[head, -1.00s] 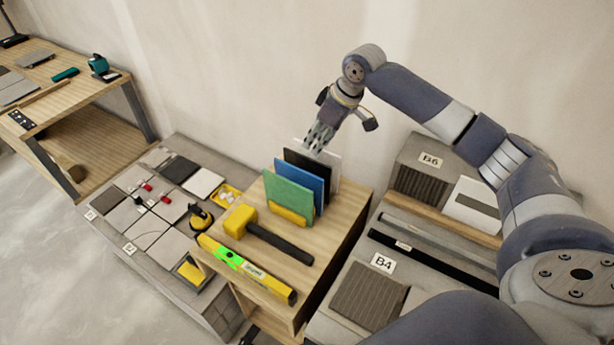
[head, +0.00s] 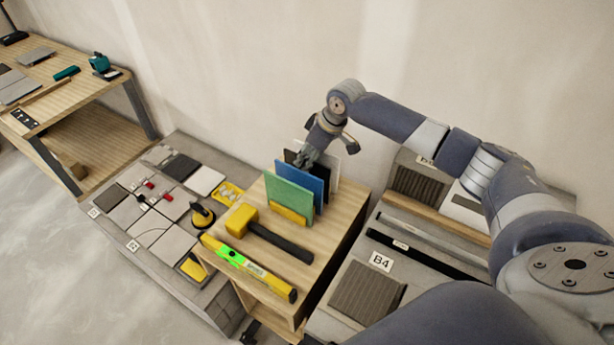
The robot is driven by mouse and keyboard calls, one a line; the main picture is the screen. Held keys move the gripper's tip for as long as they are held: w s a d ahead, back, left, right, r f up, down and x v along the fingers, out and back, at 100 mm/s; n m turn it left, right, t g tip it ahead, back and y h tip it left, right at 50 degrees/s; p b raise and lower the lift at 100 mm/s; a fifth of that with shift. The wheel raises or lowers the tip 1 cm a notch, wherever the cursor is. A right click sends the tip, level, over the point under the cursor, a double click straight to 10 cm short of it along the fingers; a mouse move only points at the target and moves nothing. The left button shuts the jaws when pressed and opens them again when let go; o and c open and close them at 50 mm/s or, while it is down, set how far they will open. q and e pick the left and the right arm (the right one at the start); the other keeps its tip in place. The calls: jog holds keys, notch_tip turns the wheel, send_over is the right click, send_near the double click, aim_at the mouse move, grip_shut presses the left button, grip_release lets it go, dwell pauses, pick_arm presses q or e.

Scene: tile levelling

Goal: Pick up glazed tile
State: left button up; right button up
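Several upright tiles stand in a yellow rack (head: 288,214) on the wooden stand: a green tile (head: 288,192), a blue tile (head: 313,183), a black tile (head: 290,156) and a white tile (head: 331,169) at the back. I cannot tell which one is the glazed tile. My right gripper (head: 303,162) points down at the top edge of the black tile, behind the blue one. Its fingers overlap the tile tops, and I cannot tell whether they are open or shut. My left gripper is not in view.
A yellow-headed mallet (head: 270,234) and a yellow level (head: 248,267) lie in front of the rack. Low tiled platform (head: 150,215) stands to the left, with a suction cup (head: 202,215) on it. Slab marked B4 (head: 368,290) lies to the right. A wall rises behind.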

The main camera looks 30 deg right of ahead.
jog(key=shift+f, duration=0.3)
jog(key=shift+c, duration=0.2)
jog(key=shift+w+r, duration=0.1)
grip_shut()
